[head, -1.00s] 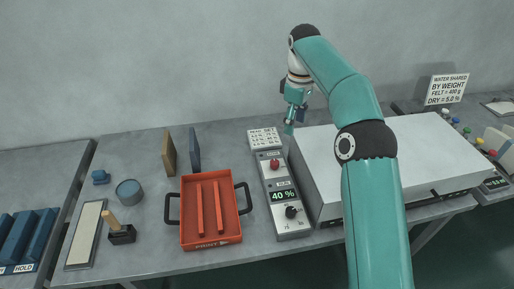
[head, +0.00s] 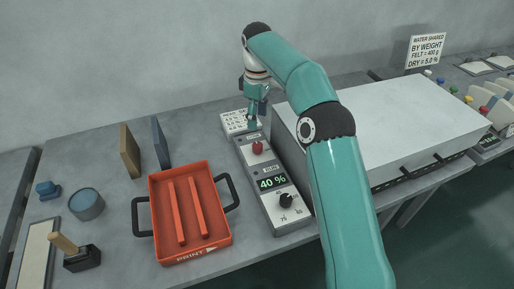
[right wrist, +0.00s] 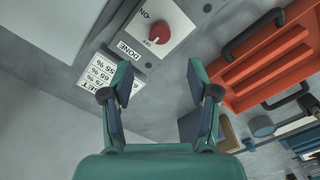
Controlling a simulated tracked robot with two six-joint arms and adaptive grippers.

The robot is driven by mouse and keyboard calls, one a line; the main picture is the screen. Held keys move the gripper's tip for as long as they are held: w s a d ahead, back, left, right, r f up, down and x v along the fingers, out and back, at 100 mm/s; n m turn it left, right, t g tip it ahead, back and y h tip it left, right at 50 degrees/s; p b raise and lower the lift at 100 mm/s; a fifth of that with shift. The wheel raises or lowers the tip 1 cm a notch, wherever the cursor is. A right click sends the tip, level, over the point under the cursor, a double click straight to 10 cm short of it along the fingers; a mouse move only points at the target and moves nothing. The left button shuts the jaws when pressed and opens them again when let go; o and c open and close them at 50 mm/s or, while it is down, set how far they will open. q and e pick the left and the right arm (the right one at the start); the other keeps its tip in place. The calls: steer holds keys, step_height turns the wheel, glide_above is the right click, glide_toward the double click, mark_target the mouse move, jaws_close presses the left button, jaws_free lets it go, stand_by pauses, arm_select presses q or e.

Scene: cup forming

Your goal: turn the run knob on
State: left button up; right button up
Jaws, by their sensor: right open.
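The control box (head: 270,190) stands on the table with a red knob (head: 257,147) near its far end, a green 40 % display and a black knob (head: 285,200) at its near end. In the right wrist view the red knob (right wrist: 160,32) sits on a white plate with an ON label beside it and a DONE label nearby. Its small white mark points away from the ON label. My right gripper (head: 252,122) hangs just beyond the red knob, over the setting card. Its fingers (right wrist: 158,66) are spread and empty, apart from the knob. My left gripper is out of view.
A large white-topped machine (head: 375,125) stands close to the right of the control box. An orange tray (head: 190,254) with black handles lies close to its left. A setting card (head: 234,119) lies at the box's far end. Two upright boards (head: 130,152) stand further left.

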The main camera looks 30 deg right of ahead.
mark_target(257, 145)
step_height(257, 145, down, 11)
steer(key=shift+f+b, duration=0.1)
steer(key=shift+b, duration=0.45)
steer(key=shift+c, duration=0.4)
jaws_close()
